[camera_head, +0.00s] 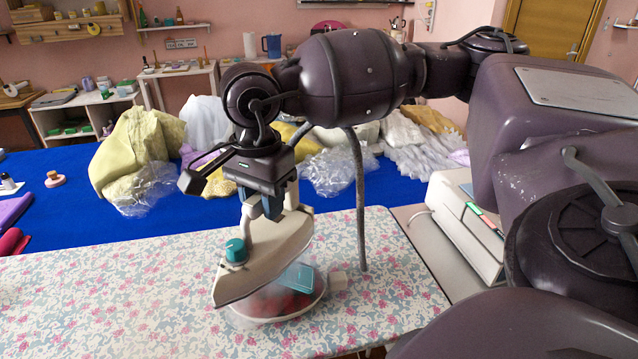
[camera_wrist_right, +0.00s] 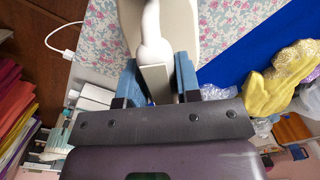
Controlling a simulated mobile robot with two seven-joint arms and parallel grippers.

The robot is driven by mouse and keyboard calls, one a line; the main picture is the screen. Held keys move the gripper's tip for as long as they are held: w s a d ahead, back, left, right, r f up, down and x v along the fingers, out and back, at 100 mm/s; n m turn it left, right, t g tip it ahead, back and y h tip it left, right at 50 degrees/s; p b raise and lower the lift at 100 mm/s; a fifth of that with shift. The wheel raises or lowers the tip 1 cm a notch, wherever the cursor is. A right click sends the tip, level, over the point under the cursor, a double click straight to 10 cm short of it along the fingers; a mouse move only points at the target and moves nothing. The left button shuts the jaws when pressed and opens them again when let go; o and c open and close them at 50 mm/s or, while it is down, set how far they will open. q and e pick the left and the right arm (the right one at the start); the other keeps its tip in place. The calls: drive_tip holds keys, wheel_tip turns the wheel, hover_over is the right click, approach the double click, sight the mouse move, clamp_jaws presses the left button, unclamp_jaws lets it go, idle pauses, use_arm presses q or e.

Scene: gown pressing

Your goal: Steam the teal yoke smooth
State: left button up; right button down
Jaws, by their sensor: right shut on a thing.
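My right gripper (camera_head: 264,205) is shut on the handle of a cream steam iron (camera_head: 262,258) with a teal knob (camera_head: 235,250). The iron is tilted above the patterned board (camera_head: 120,300). In the wrist view the blue finger pads (camera_wrist_right: 158,82) sit on either side of the white handle (camera_wrist_right: 154,84). Under and behind the iron is a pale oval thing (camera_head: 275,316) with a flat teal patch (camera_head: 300,277) and some blurred red. The iron hides much of it. I cannot tell whether the iron touches it, or whether the teal patch is the yoke. My left gripper is not in view.
A grey upright post (camera_head: 360,215) stands right behind the iron. A white machine (camera_head: 465,235) stands to the right. Plastic-wrapped garments (camera_head: 140,165) lie on the blue table (camera_head: 60,170) behind. The left part of the patterned board is clear.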

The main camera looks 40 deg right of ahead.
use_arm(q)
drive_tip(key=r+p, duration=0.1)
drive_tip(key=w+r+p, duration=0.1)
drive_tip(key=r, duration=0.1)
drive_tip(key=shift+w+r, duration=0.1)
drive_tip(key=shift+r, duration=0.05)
use_arm(e)
drive_tip(key=s+d+r+m, duration=0.2)
drive_tip(key=s+d+m, duration=0.3)
drive_tip(key=m, duration=0.9)
drive_tip(key=shift+s+r+m, duration=0.3)
drive_tip(key=shift+s+r, duration=0.1)
drive_tip(key=shift+s, duration=0.4)
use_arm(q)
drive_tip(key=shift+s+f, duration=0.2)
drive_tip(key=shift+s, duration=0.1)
use_arm(e)
drive_tip(key=shift+d, duration=0.1)
